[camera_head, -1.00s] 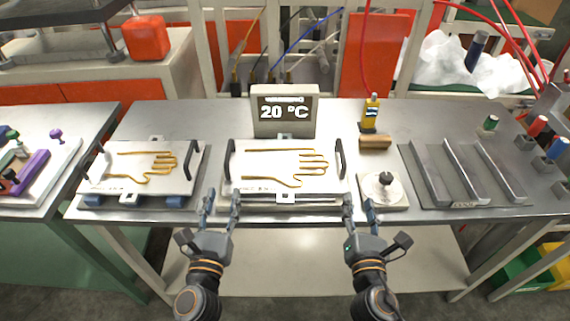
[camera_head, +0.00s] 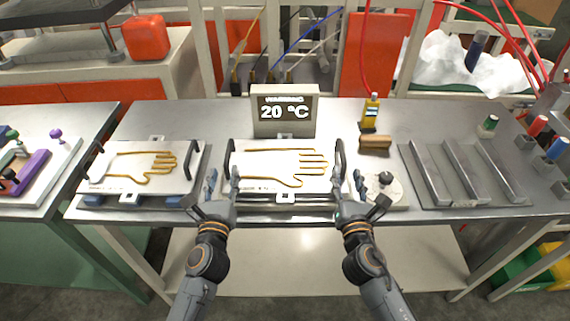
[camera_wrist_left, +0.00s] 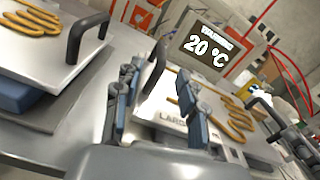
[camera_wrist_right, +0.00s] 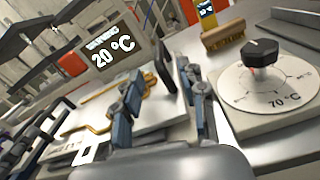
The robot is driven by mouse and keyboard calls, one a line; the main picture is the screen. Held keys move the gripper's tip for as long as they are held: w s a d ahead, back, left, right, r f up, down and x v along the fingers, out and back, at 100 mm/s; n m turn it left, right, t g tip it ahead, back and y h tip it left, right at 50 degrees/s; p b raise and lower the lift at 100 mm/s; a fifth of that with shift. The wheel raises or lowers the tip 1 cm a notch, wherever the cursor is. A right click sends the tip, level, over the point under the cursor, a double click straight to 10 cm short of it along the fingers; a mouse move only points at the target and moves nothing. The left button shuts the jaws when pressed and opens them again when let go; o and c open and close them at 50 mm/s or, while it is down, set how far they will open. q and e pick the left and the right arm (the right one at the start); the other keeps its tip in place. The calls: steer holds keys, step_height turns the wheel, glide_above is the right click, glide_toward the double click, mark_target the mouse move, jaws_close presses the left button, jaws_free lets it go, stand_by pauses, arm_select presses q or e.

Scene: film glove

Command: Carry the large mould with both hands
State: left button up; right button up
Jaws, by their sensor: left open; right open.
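The large mould (camera_head: 262,182) is a pale plate with a gold hand outline, at the middle of the bench. It has a black handle on each side: the left handle (camera_head: 227,158) and the right handle (camera_head: 338,165). My left gripper (camera_head: 222,182) is open just in front of the left handle; in the left wrist view its fingers (camera_wrist_left: 150,100) stand close around that handle. My right gripper (camera_head: 345,180) is open just in front of the right handle; in the right wrist view its fingers (camera_wrist_right: 165,100) stand close to it. Neither gripper has closed on a handle.
A smaller mould (camera_head: 125,182) lies to the left. A dial plate (camera_head: 395,194) marked 70 °C sits right of the large mould, close to my right gripper. A display (camera_head: 285,112) reading 20 °C stands behind. A grey ribbed rack (camera_head: 430,180) is further right.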

mark_target(225, 165)
arm_select(q)
steer(key=w, duration=0.6)
arm_select(e)
steer(key=w, duration=0.6)
arm_select(q)
jaws_close()
arm_select(e)
jaws_close()
arm_select(q)
steer(key=shift+w+r, duration=0.1)
steer(key=shift+r, duration=0.2)
arm_select(e)
steer(key=shift+w+r, duration=0.1)
steer(key=shift+r, duration=0.2)
